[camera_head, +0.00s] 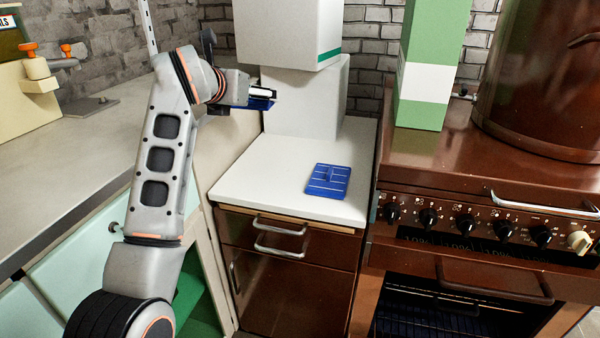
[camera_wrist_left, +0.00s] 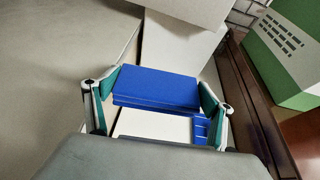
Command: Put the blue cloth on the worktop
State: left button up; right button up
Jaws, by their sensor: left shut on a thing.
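The blue cloth (camera_wrist_left: 157,88) looks like a flat, folded, plain blue slab in the left wrist view, lying between the two fingers. In the head view only its dark blue edge (camera_head: 260,104) shows at the gripper. My left gripper (camera_head: 264,94) is shut on it and holds it above the back left part of the white worktop (camera_head: 262,180), in front of the white appliance. The worktop tops a brown drawer cabinet. My right gripper is not in view.
A flat blue piece with pale lines (camera_head: 328,180) lies on the worktop's right half. A white appliance (camera_head: 300,95) stands at the back. A brown stove (camera_head: 480,200) with a green box (camera_head: 432,60) and large pot (camera_head: 540,80) is right. The worktop's front left is clear.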

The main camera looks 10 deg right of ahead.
pick_arm(q)
jog(key=shift+d+f+m+h, duration=0.3)
jog(key=shift+d, duration=0.25)
jog(key=shift+s+d+f, duration=0.1)
jog(key=shift+d+f, duration=0.15)
jog(key=shift+f, duration=0.05)
jog(key=b, duration=0.3)
send_over(261, 178)
notch_tip(261, 178, down, 9)
notch_tip(261, 178, down, 4)
jog(key=shift+r+b, duration=0.1)
jog(key=shift+b, duration=0.2)
jog(key=shift+f, duration=0.5)
notch_tip(261, 178, down, 5)
jog(key=shift+f+b, duration=0.2)
jog(key=shift+b, duration=0.7)
jog(key=shift+r, duration=0.25)
jog(key=shift+f, duration=0.25)
jog(key=o, duration=1)
jog(key=shift+o, duration=0.4)
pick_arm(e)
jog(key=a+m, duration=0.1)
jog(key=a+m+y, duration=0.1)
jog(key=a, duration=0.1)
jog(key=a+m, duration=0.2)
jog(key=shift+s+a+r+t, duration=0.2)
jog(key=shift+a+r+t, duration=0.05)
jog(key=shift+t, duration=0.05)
